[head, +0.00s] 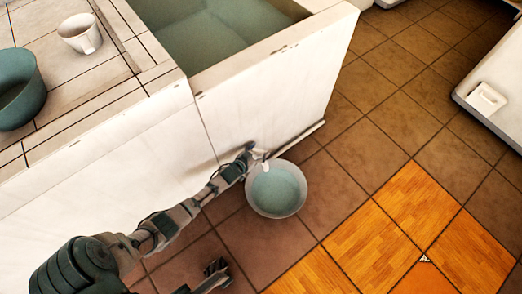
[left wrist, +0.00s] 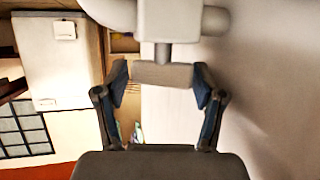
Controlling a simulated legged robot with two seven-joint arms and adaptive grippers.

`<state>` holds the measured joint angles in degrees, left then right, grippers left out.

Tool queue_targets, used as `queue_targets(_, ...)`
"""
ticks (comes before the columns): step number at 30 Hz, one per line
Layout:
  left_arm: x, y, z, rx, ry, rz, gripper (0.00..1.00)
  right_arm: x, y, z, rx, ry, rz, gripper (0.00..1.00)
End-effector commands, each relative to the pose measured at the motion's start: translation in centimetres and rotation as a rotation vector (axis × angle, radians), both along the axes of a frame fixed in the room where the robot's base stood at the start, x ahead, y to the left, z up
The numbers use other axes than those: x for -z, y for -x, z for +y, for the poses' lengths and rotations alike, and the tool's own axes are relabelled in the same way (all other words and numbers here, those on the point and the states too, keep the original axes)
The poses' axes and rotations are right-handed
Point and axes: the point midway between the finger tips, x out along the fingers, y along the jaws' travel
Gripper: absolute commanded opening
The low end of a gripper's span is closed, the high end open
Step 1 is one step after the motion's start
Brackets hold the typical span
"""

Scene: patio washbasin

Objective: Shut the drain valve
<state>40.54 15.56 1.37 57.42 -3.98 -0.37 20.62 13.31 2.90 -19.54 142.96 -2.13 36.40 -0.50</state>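The drain valve shows large in the left wrist view, with a pale grey block-like handle (left wrist: 163,75) on a short stem below a white pipe body. In the head view the small whitish valve (head: 259,153) is low on the basin's front wall, partly hidden by my gripper. My left gripper (head: 247,153) is at the valve. In the left wrist view its fingers (left wrist: 161,85) stand apart on either side of the handle, close to its ends, with a slim gap at the left finger. My right gripper (head: 216,270) is low at the bottom edge, its fingers unclear.
A round bucket (head: 291,163) with greenish water stands on the tiles beside the valve. The white washbasin (head: 265,95) holds water above. A thin pale pipe (head: 300,138) runs along its base. A white mug (head: 80,34) and green bowl (head: 20,88) stand on the counter.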

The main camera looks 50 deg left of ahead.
Motion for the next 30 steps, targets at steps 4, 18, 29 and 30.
queue_targets(4, -0.14, -0.01, -0.02, 0.0, -0.002, -0.001, 0.59, 0.21, -0.38, -0.14, -0.001, -0.003, 0.005, 0.0)
queue_targets(18, -0.09, 0.12, -0.01, 0.0, -0.003, 0.001, 0.25, 0.27, -0.43, -0.19, 0.0, -0.004, 0.006, 0.0)
queue_targets(29, -0.06, 0.13, 0.02, -0.002, -0.004, 0.002, 0.24, 0.26, -0.4, -0.2, 0.0, -0.004, 0.006, 0.0)
queue_targets(30, -0.06, 0.13, 0.02, -0.002, -0.004, 0.002, 0.24, 0.26, -0.4, -0.2, 0.0, -0.004, 0.006, 0.0)
